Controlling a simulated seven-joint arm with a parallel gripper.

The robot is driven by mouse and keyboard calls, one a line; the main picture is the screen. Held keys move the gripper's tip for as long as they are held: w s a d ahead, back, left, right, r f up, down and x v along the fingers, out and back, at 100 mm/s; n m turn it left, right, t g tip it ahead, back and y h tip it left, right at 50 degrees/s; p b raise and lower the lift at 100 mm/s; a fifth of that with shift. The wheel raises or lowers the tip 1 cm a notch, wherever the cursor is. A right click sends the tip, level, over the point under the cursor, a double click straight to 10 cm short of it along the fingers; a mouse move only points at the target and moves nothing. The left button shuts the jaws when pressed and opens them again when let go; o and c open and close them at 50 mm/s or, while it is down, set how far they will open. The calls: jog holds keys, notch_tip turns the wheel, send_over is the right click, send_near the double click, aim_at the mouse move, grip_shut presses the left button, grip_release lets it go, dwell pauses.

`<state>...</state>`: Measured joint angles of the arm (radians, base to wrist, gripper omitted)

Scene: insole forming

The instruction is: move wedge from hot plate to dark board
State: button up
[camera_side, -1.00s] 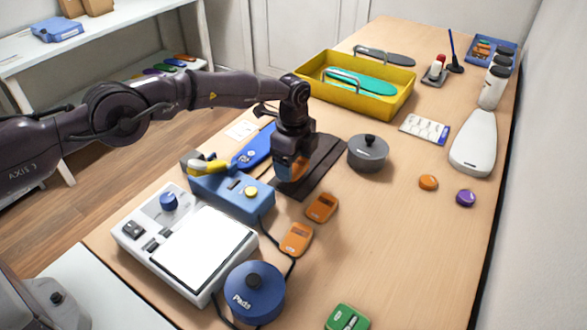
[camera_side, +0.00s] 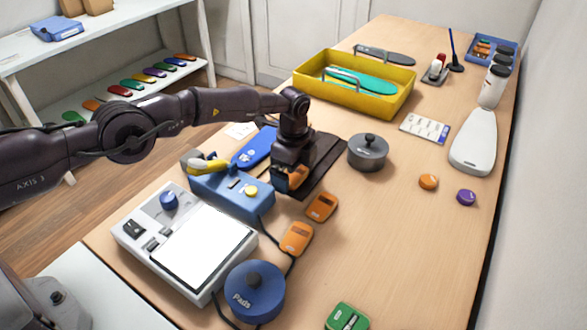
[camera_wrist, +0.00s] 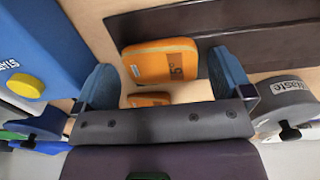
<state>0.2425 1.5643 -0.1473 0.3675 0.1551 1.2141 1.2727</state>
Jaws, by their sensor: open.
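My gripper (camera_side: 292,186) hangs low over the near left part of the dark board (camera_side: 325,160). In the wrist view its two blue fingers (camera_wrist: 165,82) are apart. An orange wedge (camera_wrist: 160,62) marked 5° shows between and beyond the fingertips, overlapping the edge of the dark board (camera_wrist: 270,35); I cannot tell how it rests. In the side view, orange (camera_side: 297,177) shows at the fingers, mostly hidden by my gripper. Two more orange pieces, a nearer one (camera_side: 297,238) and a farther one (camera_side: 321,207), lie on the table. The hot plate (camera_side: 205,248) has a bare white top.
A blue box (camera_side: 230,195) with a yellow button stands close left of my gripper. A grey lidded tin (camera_side: 368,152) stands right of the board. A blue Pads tin (camera_side: 254,290) is in front. A yellow tray (camera_side: 318,92) is behind.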

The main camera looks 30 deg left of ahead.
notch_tip(320, 180, up, 12)
jog(key=shift+r, duration=0.15)
dwell(0.3)
jog(key=shift+r, duration=0.1)
jog(key=s+a+r+n+t, duration=0.1)
jog(key=s+a+r+n, duration=0.25)
jog(key=r, duration=0.45)
jog(key=s+a+r+n+t, duration=0.1)
jog(key=s+a+r+n, duration=0.1)
jog(key=s+r, duration=0.45)
jog(key=s+a+r+n+t, duration=0.1)
jog(key=s+a+r+n, duration=0.2)
jog(key=r, duration=0.6)
jog(key=s+a+n+t, duration=0.1)
jog(key=s+a+n, duration=0.1)
jog(key=s, duration=0.6)
jog(key=s+a+f+n, duration=0.1)
jog(key=s+a+n, duration=0.2)
jog(key=s, duration=0.5)
jog(key=s+a+f+n+t, duration=0.1)
jog(key=s+n, duration=0.3)
jog(key=s, duration=0.4)
jog(key=shift+s+a+f+t, duration=0.2)
jog(key=shift+a+t, duration=0.1)
jog(key=shift+a, duration=0.35)
